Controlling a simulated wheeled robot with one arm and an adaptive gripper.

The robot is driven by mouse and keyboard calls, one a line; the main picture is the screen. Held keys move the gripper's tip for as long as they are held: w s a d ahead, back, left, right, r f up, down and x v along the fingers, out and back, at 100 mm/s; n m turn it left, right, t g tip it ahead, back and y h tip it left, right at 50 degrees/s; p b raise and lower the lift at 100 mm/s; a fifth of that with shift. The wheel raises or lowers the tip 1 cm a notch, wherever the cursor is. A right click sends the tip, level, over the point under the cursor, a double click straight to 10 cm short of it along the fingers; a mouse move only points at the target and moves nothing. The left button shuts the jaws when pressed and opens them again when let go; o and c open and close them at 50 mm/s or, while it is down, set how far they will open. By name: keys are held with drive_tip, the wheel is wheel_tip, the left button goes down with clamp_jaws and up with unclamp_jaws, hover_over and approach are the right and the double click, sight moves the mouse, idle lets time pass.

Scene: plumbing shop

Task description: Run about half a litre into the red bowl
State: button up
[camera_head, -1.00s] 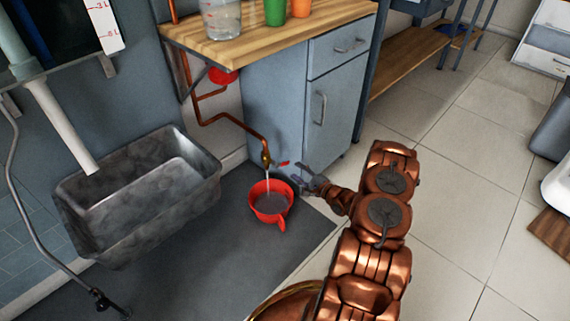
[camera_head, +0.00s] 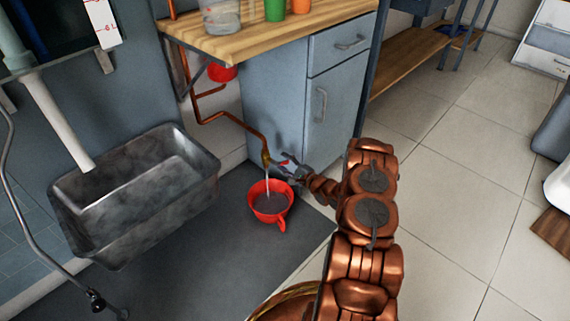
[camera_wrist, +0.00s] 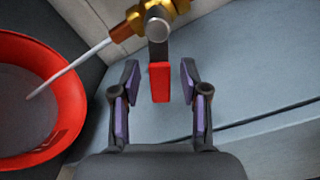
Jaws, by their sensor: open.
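The red bowl (camera_head: 269,202) stands on the dark mat under the tap, with its handle toward the front. Water runs from the brass tap (camera_head: 266,158) into it, and greyish water (camera_head: 270,204) lies inside. In the wrist view the bowl (camera_wrist: 75,100) is at the left, with the white stream (camera_wrist: 75,66) entering it. The tap's red lever (camera_wrist: 159,82) lies between the fingers of my gripper (camera_wrist: 158,88). The fingers are open, with a gap on both sides of the lever. In the head view my gripper (camera_head: 288,169) is at the tap, right of the stream.
A grey stone trough (camera_head: 135,190) stands left of the bowl under a pale pipe. A grey cabinet (camera_head: 290,110) stands right behind the tap. A wooden counter (camera_head: 270,38) above holds a clear jug and coloured cups.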

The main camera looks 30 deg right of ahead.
drive_tip(key=shift+c, duration=0.2)
clamp_jaws()
idle(0.5)
